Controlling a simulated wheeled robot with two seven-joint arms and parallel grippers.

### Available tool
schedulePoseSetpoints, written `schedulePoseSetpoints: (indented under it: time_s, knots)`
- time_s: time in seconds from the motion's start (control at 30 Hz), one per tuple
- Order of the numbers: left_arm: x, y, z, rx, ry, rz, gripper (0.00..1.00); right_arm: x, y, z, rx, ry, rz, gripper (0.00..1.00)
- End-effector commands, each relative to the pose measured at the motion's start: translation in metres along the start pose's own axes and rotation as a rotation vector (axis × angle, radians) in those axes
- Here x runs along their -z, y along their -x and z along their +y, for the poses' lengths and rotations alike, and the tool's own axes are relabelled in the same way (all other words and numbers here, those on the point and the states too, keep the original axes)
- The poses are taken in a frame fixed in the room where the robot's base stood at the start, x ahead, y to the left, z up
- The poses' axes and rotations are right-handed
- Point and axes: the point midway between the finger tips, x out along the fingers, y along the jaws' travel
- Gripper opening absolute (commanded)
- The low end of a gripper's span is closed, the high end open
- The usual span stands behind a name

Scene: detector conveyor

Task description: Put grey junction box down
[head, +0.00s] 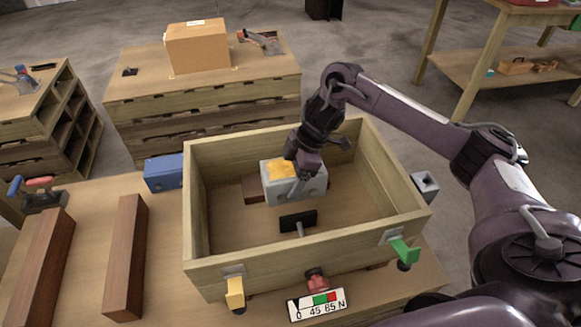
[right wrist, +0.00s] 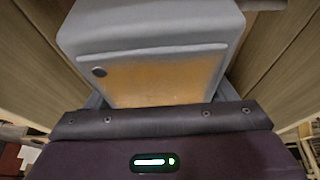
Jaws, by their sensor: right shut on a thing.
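The grey junction box (head: 293,190) is inside a wooden crate (head: 310,262), toward its back wall, with an orange-yellow patch on its top. My right gripper (head: 303,172) comes down over it from above and is shut on it. In the right wrist view the grey junction box (right wrist: 150,45) fills the upper middle, with the orange patch facing the gripper. Whether its underside touches the crate floor or a brown block (head: 253,190) beside it is hidden. My left gripper is not in view.
A black plate on a stem (head: 298,220) stands in the crate. Yellow (head: 235,293) and green (head: 404,250) clamps and a force gauge (head: 318,304) are at its front. A blue box (head: 164,173) stands left of the crate, and brown beams (head: 126,258) lie farther left.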

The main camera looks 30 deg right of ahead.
Motion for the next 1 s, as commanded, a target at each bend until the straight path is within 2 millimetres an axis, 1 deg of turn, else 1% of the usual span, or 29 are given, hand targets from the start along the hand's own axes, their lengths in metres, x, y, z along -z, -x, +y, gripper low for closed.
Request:
schedulePoseSetpoints:
  time_s: [0.07,0.17,0.33,0.43,0.73,1.0]
  knots:
    - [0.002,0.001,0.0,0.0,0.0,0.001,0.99,0.001,0.0,0.002,-0.005,0.002,0.005,0.15]
    - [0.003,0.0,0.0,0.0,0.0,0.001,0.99,-0.002,-0.007,0.002,-0.005,0.001,0.005,0.15]
    - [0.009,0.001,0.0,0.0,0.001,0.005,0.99,-0.011,-0.028,0.001,-0.004,0.0,0.004,0.15]
    - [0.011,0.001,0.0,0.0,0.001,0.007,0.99,-0.015,-0.037,0.002,-0.005,0.0,0.004,0.15]
    - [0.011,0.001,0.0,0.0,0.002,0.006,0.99,-0.015,-0.039,0.002,-0.006,0.001,0.004,0.15]
    - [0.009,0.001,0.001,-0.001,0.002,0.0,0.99,-0.017,-0.045,0.002,-0.005,0.002,0.005,0.15]
